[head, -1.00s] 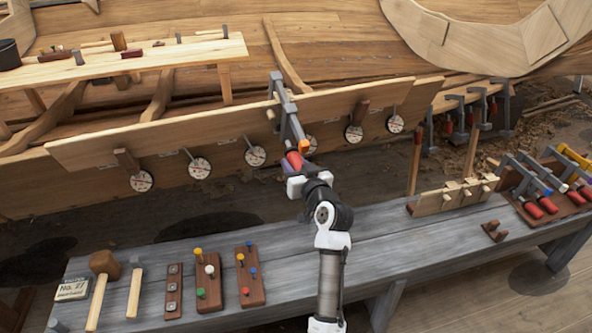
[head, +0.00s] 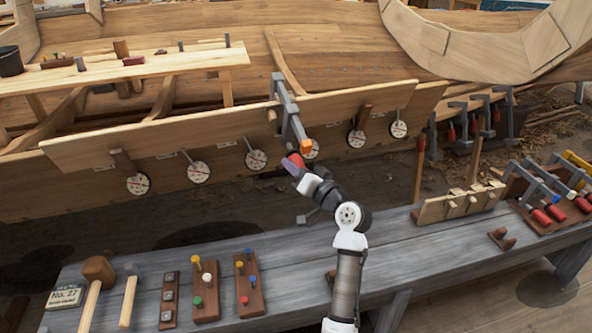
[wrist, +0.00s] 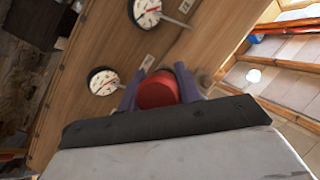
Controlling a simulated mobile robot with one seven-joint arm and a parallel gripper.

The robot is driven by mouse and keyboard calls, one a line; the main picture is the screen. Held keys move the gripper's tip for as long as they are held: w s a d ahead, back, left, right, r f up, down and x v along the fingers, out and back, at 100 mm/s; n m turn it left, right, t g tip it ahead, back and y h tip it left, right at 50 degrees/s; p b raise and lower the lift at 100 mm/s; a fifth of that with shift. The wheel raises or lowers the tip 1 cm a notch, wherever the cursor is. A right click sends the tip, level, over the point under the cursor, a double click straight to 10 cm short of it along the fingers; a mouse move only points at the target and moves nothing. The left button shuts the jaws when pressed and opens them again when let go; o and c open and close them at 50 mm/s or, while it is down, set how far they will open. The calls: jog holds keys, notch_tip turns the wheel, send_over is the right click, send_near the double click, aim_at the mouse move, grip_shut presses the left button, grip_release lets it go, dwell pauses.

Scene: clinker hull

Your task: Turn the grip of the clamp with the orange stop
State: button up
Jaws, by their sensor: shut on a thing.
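The grey clamp (head: 289,112) with the orange stop (head: 305,145) hangs over the top edge of the long plank, near the middle of the head view. Its red grip (head: 296,160) points down toward me. My gripper (head: 291,168) is at this grip, its purple fingers one on each side of it. In the wrist view the round red end of the grip (wrist: 157,90) sits between the purple fingers (wrist: 159,96). The gripper is shut on the grip. The clamp's frame is mostly hidden in the wrist view.
Round dials (head: 256,160) line the plank (head: 215,130) on both sides of the clamp. A grey bench (head: 300,250) holds mallets, peg boards and a rack of other red-gripped clamps (head: 555,205). More clamps (head: 485,115) stand at the back right.

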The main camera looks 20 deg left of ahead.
jog(key=shift+f, duration=0.15)
jog(key=o, duration=1)
jog(key=b+v, duration=0.2)
jog(key=v, duration=1.2)
jog(key=shift+b, duration=0.4)
